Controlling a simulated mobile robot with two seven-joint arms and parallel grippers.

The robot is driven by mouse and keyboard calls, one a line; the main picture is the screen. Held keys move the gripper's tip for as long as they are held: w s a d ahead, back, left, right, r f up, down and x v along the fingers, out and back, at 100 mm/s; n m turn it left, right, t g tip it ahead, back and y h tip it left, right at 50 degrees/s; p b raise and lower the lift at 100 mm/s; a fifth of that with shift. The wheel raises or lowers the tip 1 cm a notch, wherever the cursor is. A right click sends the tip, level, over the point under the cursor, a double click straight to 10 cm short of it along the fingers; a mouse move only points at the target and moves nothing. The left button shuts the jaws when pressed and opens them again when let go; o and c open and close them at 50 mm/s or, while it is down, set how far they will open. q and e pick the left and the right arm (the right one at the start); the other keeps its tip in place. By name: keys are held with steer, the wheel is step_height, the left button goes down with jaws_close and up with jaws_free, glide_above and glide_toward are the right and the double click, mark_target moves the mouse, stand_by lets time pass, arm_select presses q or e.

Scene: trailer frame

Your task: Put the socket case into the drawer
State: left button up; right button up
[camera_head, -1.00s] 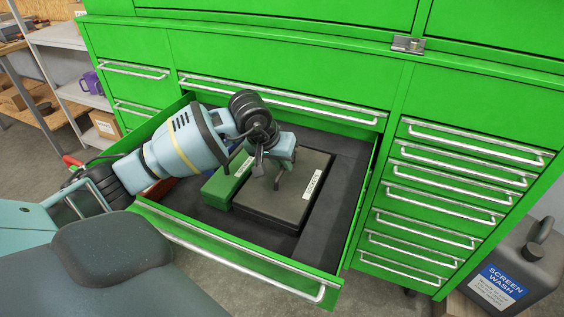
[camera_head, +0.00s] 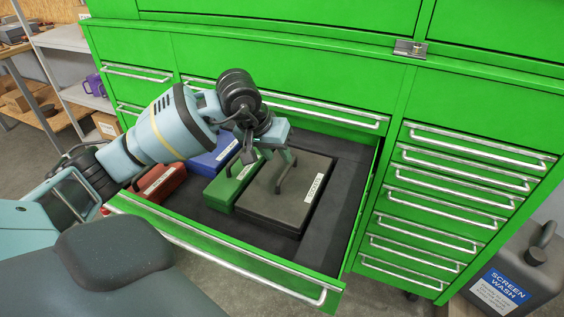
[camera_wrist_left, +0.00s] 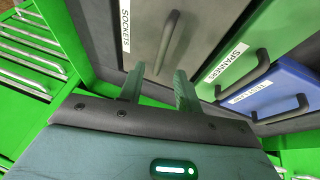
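The socket case (camera_head: 278,205) is a flat dark grey box with a black handle and a white SOCKETS label. It lies flat in the open green drawer (camera_head: 230,254), on the right of the other cases. It also shows in the left wrist view (camera_wrist_left: 142,58), with its handle just beyond my fingers. My left gripper (camera_head: 268,160) is above the case, by its handle. In the left wrist view my left gripper (camera_wrist_left: 159,72) has its two fingers apart with nothing between the tips. My right gripper is not in view.
A green spanners case (camera_head: 232,184), a blue case (camera_head: 215,158) and a red case (camera_head: 160,184) lie in the drawer left of the socket case. Bare drawer floor (camera_head: 339,205) shows on the right. A screen wash canister (camera_head: 520,268) stands at the lower right.

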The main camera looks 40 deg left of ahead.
arm_select(q)
steer(key=v, duration=0.6)
steer(key=shift+s+f, duration=0.1)
stand_by(0.5)
